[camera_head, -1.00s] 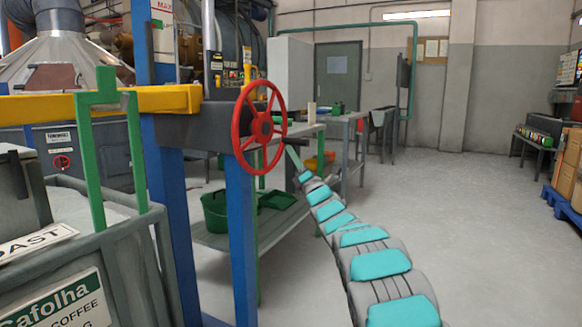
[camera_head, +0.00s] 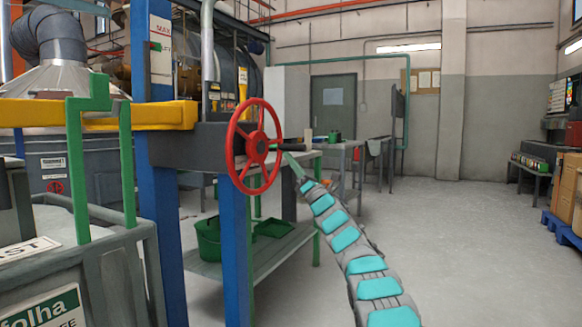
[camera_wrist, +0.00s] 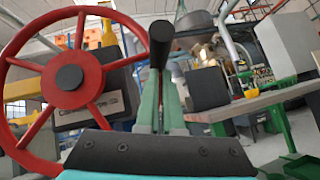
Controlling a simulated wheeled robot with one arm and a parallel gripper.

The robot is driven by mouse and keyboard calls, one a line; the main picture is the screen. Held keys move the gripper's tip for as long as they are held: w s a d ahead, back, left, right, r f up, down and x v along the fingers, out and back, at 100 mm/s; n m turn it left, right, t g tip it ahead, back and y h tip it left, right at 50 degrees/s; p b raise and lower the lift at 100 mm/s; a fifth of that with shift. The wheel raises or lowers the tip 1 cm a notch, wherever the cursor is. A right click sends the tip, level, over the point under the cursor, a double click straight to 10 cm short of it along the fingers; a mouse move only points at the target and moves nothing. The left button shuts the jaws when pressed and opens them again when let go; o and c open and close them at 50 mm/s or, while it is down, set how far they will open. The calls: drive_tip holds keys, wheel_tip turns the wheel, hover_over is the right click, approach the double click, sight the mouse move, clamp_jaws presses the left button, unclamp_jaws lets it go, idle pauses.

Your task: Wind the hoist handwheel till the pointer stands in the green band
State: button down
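The red handwheel (camera_head: 253,147) is mounted on a dark housing at the end of a yellow beam. In the wrist view, its rim and spokes (camera_wrist: 70,77) fill the left side. Its black handle (camera_head: 292,147) sticks out to the right of the rim; in the wrist view, the handle (camera_wrist: 160,42) is upright at centre. My gripper (camera_head: 290,156) reaches it from below, its green fingers close together at the handle, seemingly shut on it; the contact is partly hidden. A scale plate (camera_head: 160,62) marked MAX on the blue post bears a green band (camera_head: 162,46). A small red mark shows beside the band; I cannot tell whether this is the pointer.
A grey bench (camera_head: 225,262) holding a green bin (camera_head: 207,238) stands behind the wheel. A grey bin (camera_head: 110,270) with a green frame is at left. Blue posts (camera_head: 235,250) stand below the wheel. The floor to the right (camera_head: 450,250) is clear.

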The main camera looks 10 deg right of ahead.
drive_tip(key=shift+d+r, duration=0.2)
drive_tip(key=shift+r, duration=0.25)
drive_tip(key=shift+f, duration=0.1)
idle(0.4)
